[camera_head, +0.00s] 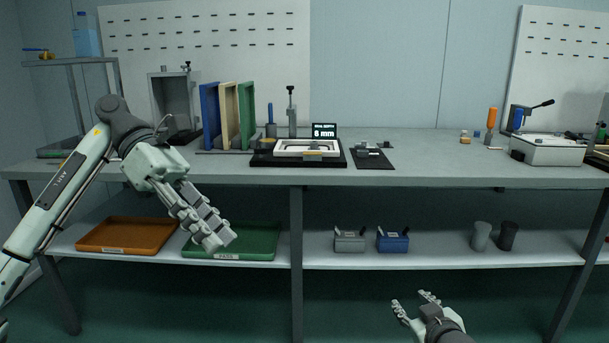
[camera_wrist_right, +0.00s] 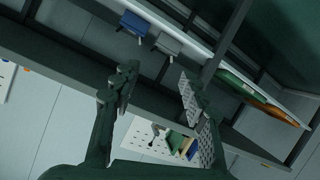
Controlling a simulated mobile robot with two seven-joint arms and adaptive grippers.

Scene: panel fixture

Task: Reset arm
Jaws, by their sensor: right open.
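My left gripper (camera_head: 219,238) hangs off the white left arm, pointing down and right in front of the workbench's front edge. In the picture it overlaps the green tray (camera_head: 262,242) on the lower shelf; its fingers overlap from this angle, so I cannot tell whether they are apart. My right gripper (camera_head: 413,300) is low at the bottom, in front of the bench and below the lower shelf. Its two fingers are spread with nothing between them. The right wrist view also shows the open fingers (camera_wrist_right: 156,84). The panel fixture (camera_head: 297,161) with its small display sits on the benchtop, apart from both grippers.
The workbench (camera_head: 430,174) spans the view. An orange tray (camera_head: 127,236), grey bin (camera_head: 349,244), blue bin (camera_head: 393,243) and two dark cups (camera_head: 494,237) stand on the lower shelf. Upright coloured panels (camera_head: 229,116) stand in a rack. The floor before the bench is clear.

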